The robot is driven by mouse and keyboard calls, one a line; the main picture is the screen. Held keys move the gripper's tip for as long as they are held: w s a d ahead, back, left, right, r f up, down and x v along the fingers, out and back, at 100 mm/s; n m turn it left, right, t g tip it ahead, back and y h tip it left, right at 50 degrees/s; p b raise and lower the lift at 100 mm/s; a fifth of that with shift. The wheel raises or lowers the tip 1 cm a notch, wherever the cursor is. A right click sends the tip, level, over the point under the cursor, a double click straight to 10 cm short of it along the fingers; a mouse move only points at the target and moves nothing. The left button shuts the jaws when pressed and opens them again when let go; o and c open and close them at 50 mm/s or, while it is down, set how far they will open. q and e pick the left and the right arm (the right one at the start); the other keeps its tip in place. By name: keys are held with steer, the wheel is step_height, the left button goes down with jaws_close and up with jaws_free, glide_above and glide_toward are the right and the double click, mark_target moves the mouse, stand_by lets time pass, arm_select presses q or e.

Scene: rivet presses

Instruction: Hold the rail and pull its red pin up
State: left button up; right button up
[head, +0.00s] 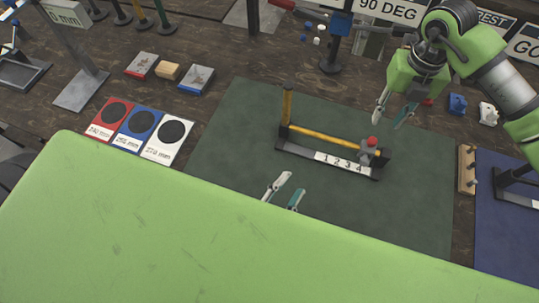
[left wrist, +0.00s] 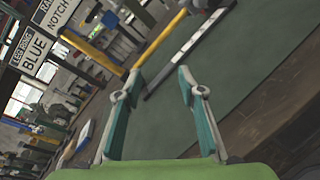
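The rail (head: 325,141) lies on the dark green mat. It has a yellow bar, a yellow upright post at its left end, and a white strip marked 1 2 3 4. The red pin (head: 372,141) sits on a grey block near the rail's right end. My left gripper (head: 286,191) is open and empty, in front of the rail; its green arm hides the near mat. The left wrist view shows its spread fingers (left wrist: 158,82), with the rail (left wrist: 190,47) beyond. My right gripper (head: 393,118) is open and empty, above and behind the red pin, apart from it.
The green mat (head: 230,125) is clear around the rail. Red, blue and white cards (head: 137,127) lie to its left. A wooden peg rack (head: 467,170) and a blue mat (head: 500,235) are to its right. Small blocks (head: 167,71) and stands line the back.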

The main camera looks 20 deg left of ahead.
mark_target(284, 120)
arm_select(q)
steer(key=w+a+r+n+t+y, duration=0.2)
steer(key=w+a+n+y, duration=0.35)
steer(key=n, duration=0.55)
steer(key=shift+h, duration=0.75)
steer(key=w, duration=0.4)
steer(key=w+a, duration=0.1)
steer(key=w, duration=0.4)
steer(key=w+a, duration=0.1)
steer(key=w, duration=0.4)
steer(key=shift+w+r, duration=0.1)
steer(key=shift+r, duration=0.05)
